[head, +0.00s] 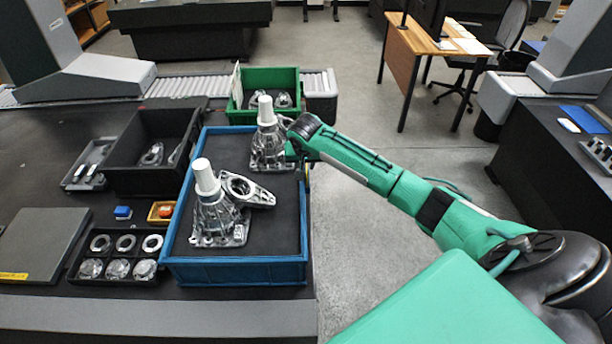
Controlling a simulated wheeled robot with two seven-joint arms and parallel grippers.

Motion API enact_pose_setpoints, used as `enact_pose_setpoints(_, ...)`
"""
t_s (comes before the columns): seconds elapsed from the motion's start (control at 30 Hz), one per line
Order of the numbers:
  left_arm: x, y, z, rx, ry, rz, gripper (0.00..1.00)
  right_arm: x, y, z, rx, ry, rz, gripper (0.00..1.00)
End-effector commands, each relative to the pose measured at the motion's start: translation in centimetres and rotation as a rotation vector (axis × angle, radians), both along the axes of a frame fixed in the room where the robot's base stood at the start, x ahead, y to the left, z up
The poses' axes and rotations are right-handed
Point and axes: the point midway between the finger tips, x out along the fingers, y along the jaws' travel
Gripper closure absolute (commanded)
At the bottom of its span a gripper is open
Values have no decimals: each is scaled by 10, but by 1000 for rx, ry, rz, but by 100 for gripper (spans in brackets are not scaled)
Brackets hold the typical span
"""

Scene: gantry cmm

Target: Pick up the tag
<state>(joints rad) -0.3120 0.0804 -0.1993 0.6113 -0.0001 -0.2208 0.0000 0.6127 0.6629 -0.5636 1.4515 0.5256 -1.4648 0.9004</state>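A thin white card (237,86), which may be the tag, stands upright at the left end of the green bin (271,76). A small white label (239,231) also shows on the front metal housing (213,215); I cannot tell for sure which is the tag. My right gripper (290,148) is at the far right side of the blue tray (236,274), next to the rear metal housing (266,150). Its fingers are too small and partly hidden to tell whether they are open or shut. My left gripper is out of view.
Both housings carry tall white caps. A roller conveyor (180,87) runs behind.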

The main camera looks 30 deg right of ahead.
Motion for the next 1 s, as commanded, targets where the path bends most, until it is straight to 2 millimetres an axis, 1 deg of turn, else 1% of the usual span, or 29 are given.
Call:
enact_pose_setpoints(0.1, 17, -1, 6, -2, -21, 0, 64, 1, -3, -5, -1, 3, -1, 70)
enact_pose_setpoints(0.23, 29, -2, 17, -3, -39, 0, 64, 5, -9, -20, 0, 4, -2, 70)
enact_pose_setpoints(0.4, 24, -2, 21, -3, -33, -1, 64, 11, -13, -41, 1, 2, -1, 70)
enact_pose_setpoints(0.5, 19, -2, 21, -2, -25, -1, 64, 13, -15, -47, 0, 1, 0, 70)
enact_pose_setpoints(0.77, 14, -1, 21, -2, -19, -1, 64, 14, -15, -49, 0, 0, 0, 70)
enact_pose_setpoints(0.87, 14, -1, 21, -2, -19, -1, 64, 14, -15, -49, 0, 0, 0, 88)
enact_pose_setpoints(0.9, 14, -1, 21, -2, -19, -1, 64, 14, -15, -49, 0, 0, 0, 96)
enact_pose_setpoints(0.93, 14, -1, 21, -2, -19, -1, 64, 14, -15, -49, 0, 0, 0, 100)
enact_pose_setpoints(1.0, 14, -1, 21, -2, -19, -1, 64, 14, -15, -49, 0, 0, 0, 100)
